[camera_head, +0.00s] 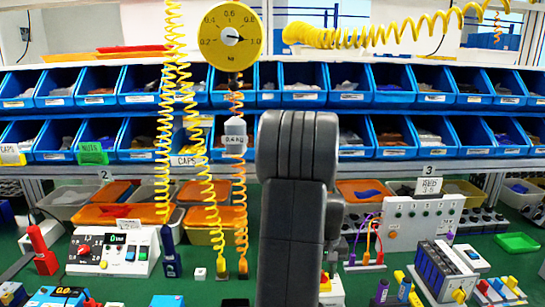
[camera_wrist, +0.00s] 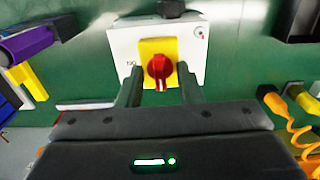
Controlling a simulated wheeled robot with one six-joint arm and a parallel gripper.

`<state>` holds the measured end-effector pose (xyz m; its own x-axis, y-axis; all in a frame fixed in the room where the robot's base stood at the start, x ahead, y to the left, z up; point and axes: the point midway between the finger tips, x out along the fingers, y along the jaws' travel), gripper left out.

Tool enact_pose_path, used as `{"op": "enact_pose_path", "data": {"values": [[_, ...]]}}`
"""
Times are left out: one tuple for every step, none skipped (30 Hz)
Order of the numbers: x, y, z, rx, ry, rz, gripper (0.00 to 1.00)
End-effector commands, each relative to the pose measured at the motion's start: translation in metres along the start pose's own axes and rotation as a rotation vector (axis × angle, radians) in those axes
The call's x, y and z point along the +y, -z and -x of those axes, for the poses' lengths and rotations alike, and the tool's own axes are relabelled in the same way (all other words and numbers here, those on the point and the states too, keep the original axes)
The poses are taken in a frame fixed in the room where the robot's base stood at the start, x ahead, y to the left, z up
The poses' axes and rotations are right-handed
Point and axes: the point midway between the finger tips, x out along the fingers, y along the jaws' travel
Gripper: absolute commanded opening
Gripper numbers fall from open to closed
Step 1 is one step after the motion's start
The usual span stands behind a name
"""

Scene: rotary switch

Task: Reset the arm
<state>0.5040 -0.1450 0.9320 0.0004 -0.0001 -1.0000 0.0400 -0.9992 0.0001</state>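The rotary switch has a red knob (camera_wrist: 159,67) on a yellow plate (camera_wrist: 158,49), mounted on a white box (camera_wrist: 122,42). My gripper (camera_wrist: 159,75) is open in the wrist view, with one dark finger on each side of the knob and a visible gap to it on both sides. The knob's handle points roughly up and down in that view. Whether the fingertips are level with the knob or short of it, I cannot tell.
The green bench is crowded. A white panel with a red knob (camera_head: 84,250) stands left and a grey panel (camera_head: 419,222) right. Coiled cords (camera_head: 168,120) and a yellow dial (camera_head: 231,36) hang above. Blue bins (camera_head: 395,137) line the back. In the wrist view, an orange coil (camera_wrist: 300,135) lies right.

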Motion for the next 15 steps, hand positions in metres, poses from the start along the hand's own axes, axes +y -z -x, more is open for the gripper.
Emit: {"op": "enact_pose_path", "data": {"values": [[0.000,0.000,0.000,0.000,0.000,-0.001,0.33],[0.000,0.000,0.000,0.000,0.000,-0.001,0.33],[0.000,0.000,0.000,0.000,0.000,-0.001,0.33],[0.000,0.000,0.000,0.000,0.000,-0.001,0.33],[0.000,0.000,0.000,0.000,0.000,-0.001,0.33],[0.000,0.000,0.000,0.000,0.000,-0.001,0.33],[0.000,0.000,0.001,0.000,0.000,0.000,0.33],[0.000,0.000,0.001,0.000,0.000,0.000,0.33],[0.000,0.000,0.002,0.000,0.000,0.002,0.33],[0.000,0.000,0.004,0.000,0.000,0.004,0.33],[0.000,0.000,0.005,0.000,0.000,0.008,0.33],[0.000,0.001,0.009,0.001,0.000,0.010,0.33],[0.000,0.001,0.013,0.003,-0.001,0.010,0.33],[0.000,0.001,0.017,0.004,-0.001,0.009,0.33],[0.000,0.001,0.023,0.004,-0.001,0.009,0.33]]}}
